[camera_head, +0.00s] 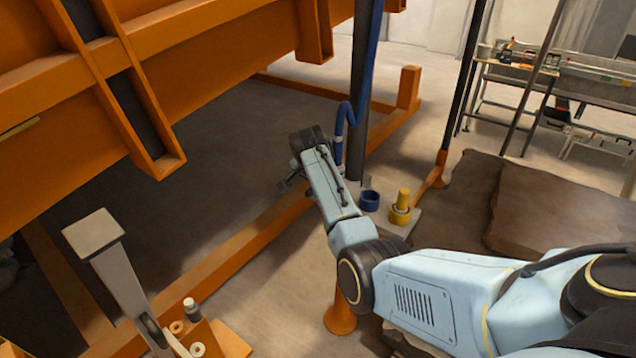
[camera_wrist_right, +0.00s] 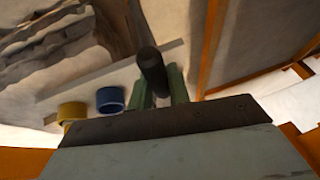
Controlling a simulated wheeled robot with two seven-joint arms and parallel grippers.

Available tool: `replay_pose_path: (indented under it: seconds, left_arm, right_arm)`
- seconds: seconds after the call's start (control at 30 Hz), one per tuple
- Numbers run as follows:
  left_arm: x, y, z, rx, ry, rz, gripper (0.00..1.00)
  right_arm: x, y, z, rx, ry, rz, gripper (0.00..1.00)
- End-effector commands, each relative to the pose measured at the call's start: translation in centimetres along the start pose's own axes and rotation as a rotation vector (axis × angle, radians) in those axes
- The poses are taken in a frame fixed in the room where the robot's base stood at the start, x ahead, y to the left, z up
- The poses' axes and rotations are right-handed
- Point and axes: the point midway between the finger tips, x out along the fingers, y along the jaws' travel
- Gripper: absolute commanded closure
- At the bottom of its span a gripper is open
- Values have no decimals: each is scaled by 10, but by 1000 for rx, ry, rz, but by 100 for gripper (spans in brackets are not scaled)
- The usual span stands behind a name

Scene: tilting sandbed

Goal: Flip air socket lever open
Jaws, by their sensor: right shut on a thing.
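My right arm comes in from the right in the head view, and its gripper (camera_head: 287,183) is low beside the dark post, close to the orange floor beam. In the right wrist view its two greenish fingers (camera_wrist_right: 161,92) are shut around a dark rounded piece (camera_wrist_right: 151,68). I cannot tell for certain whether this piece is the air socket lever. A blue hose (camera_head: 342,118) hangs down along the post and ends behind my wrist. The socket itself is hidden or too small to make out. My left gripper is not in view.
A blue ring (camera_head: 370,200) and a yellow fitting (camera_head: 401,208) sit on a pale plate right of the gripper. The orange sandbed frame (camera_head: 150,110) overhangs at the left. A grey lever-like post (camera_head: 118,275) stands at the lower left. A brown slab (camera_head: 560,210) lies at the right.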

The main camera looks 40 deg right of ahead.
Motion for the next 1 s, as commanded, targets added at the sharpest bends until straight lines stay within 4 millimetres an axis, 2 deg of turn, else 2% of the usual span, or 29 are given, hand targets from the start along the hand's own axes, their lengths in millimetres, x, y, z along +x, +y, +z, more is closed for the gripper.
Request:
replay_pose_path:
  seconds: [0.33,0.37,0.53,0.83,1.0]
  left_arm:
    - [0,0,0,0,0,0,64]
    - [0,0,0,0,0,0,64]
    - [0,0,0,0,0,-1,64]
    - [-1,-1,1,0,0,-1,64]
    - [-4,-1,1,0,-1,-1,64]
  right_arm:
    - [-1,-1,-1,3,-2,-3,100]
    - [-1,-1,-1,3,-2,-3,80]
    - [-1,-1,-1,3,-2,-2,59]
    - [-2,-1,0,2,-2,-2,59]
    - [-18,-2,0,2,-2,-4,59]
